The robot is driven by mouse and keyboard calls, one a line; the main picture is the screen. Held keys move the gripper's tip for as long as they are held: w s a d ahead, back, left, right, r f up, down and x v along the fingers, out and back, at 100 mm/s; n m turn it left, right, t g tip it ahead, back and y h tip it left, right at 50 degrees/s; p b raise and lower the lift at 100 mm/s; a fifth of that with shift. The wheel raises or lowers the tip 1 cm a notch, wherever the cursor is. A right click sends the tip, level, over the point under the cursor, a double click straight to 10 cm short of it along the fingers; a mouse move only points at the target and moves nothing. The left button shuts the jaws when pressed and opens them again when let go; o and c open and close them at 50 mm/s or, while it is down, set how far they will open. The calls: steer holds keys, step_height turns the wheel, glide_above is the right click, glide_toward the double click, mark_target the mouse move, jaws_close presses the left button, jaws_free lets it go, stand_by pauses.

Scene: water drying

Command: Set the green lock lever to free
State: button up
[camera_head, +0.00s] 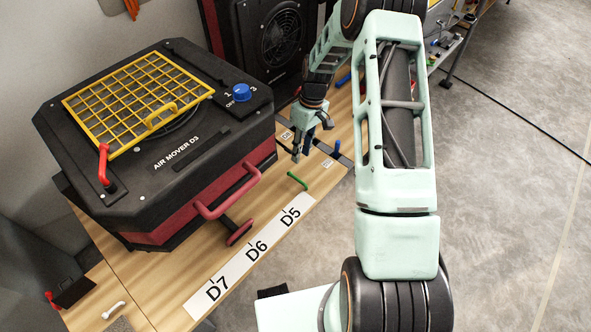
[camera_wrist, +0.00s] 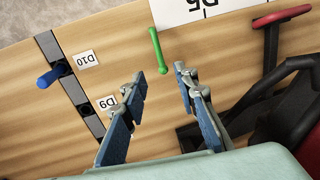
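The green lock lever (camera_head: 297,181) is a short thin bar on the wooden table, beside the D5 end of the white label strip. In the wrist view the green lever (camera_wrist: 159,51) stands close to the strip's edge, with a rounded knob at one end. No lock or free marking is legible near it. My gripper (camera_head: 302,153) hangs over the table behind the lever, apart from it. In the wrist view my gripper (camera_wrist: 160,79) is open and empty, its two fingers spread, with the lever just beyond the gap between the fingertips.
The black air mover (camera_head: 190,155) has a yellow grille (camera_head: 135,95), blue knob (camera_head: 241,92), red lever (camera_head: 104,166) and a red handle (camera_head: 229,194) jutting near the lever. A dark rail (camera_wrist: 72,82) with a blue lever (camera_wrist: 56,76) lies by labels D9 and D10.

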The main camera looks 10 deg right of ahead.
mark_target(297, 178)
steer(key=f, duration=0.3)
steer(key=a+f+b, duration=0.1)
steer(key=f, duration=0.2)
steer(key=s+f, duration=0.1)
steer(key=f, duration=0.2)
steer(key=shift+s+a+f+b, duration=0.1)
steer(key=shift+a+f+b, duration=0.1)
steer(key=shift+f+b, duration=0.2)
steer(key=shift+c, duration=0.5)
jaws_close()
